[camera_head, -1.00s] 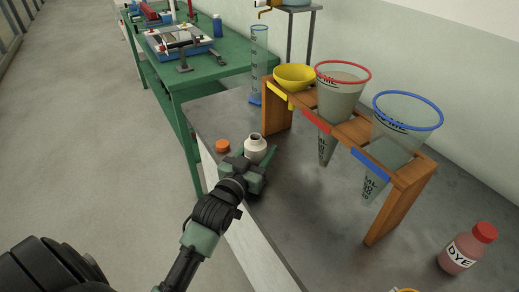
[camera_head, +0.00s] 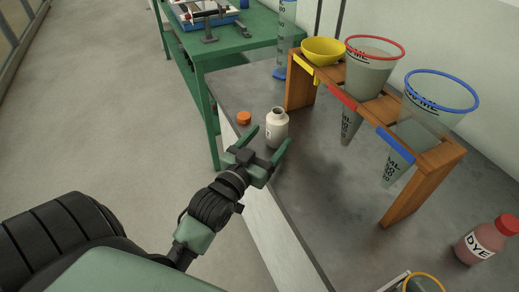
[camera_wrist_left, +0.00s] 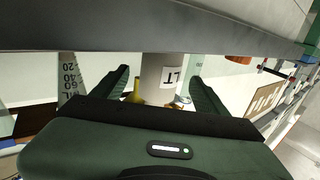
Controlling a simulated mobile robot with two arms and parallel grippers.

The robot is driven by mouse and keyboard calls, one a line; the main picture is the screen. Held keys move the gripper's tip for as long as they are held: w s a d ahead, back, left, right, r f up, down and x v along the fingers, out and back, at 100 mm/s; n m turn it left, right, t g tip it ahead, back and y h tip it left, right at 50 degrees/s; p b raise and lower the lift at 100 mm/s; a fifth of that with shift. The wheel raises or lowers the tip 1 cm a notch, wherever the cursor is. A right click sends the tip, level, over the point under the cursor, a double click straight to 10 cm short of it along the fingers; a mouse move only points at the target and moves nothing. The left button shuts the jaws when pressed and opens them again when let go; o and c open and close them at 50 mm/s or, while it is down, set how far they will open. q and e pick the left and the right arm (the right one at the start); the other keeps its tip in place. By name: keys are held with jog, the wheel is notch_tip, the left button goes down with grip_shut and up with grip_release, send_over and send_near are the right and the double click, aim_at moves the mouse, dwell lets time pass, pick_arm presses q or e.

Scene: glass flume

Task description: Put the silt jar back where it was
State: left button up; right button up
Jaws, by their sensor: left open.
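The silt jar (camera_head: 277,128), white with a dark open mouth, stands upright on the grey bench top. Its orange cap (camera_head: 244,118) lies apart from it, to the left. My left gripper (camera_head: 266,139) is open, with its green fingers pointing at the jar from the near side. In the left wrist view the jar (camera_wrist_left: 160,75) shows between the two spread fingers, with part of its label readable as "LT". Whether a finger touches it I cannot tell. My right gripper is not in view.
A wooden rack (camera_head: 432,164) with a yellow bowl (camera_head: 323,50), a red-rimmed cone (camera_head: 369,70) and a blue-rimmed cone (camera_head: 430,112) stands right of the jar. A red dye bottle (camera_head: 484,240) is at lower right. A green table (camera_head: 240,42) adjoins behind.

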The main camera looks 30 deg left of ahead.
pick_arm(q)
jog(key=shift+s+d, duration=0.1)
jog(key=shift+s, duration=2.3)
